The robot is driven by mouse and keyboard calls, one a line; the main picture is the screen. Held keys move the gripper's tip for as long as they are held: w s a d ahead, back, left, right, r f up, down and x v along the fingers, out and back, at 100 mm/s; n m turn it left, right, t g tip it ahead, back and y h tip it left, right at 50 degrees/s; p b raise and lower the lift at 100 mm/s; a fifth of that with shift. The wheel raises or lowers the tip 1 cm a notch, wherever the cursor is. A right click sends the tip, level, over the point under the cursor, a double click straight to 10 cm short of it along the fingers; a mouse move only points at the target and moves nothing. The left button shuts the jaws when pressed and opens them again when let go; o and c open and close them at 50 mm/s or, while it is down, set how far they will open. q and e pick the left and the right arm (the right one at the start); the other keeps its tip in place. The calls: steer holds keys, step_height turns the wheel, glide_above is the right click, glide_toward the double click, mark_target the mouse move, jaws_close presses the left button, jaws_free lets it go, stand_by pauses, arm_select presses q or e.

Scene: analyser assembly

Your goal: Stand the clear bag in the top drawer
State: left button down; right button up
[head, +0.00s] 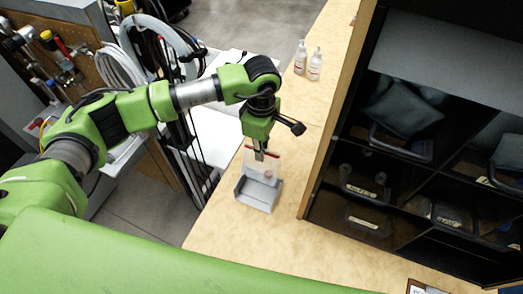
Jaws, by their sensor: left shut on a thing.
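My left gripper (261,155) points down above the wooden bench and is shut on the top of the clear bag (272,168). The bag is see-through with a red line along its upper edge and hangs roughly upright. Its lower part is at a small grey open-topped drawer or bin (258,196) on the bench. I cannot tell whether the bag's bottom touches the drawer floor. Something small and reddish shows low in the bag. My right gripper is not in view.
Two white bottles (314,66) stand farther back on the bench (240,236). A black shelf unit (345,120) with dark bins and labelled drawers stands at the right. Cables and a tool board (70,70) are at the left. Bench in front of the grey drawer is clear.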

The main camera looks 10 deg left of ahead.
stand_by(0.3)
arm_select(q)
steer(key=shift+s+a+r+p, duration=0.15)
steer(key=shift+s+p, duration=0.05)
steer(key=shift+s, duration=0.45)
steer(key=shift+s+a+r+p, duration=0.15)
steer(key=shift+s+p, duration=0.05)
steer(key=shift+s, duration=0.4)
steer(key=s+a+r, duration=0.1)
steer(key=s, duration=0.6)
steer(key=s+a+r, duration=0.1)
steer(key=s, duration=0.6)
steer(key=shift+s+a+r+p, duration=0.15)
steer(key=shift+a+r+p, duration=0.1)
steer(key=shift+a+p, duration=0.1)
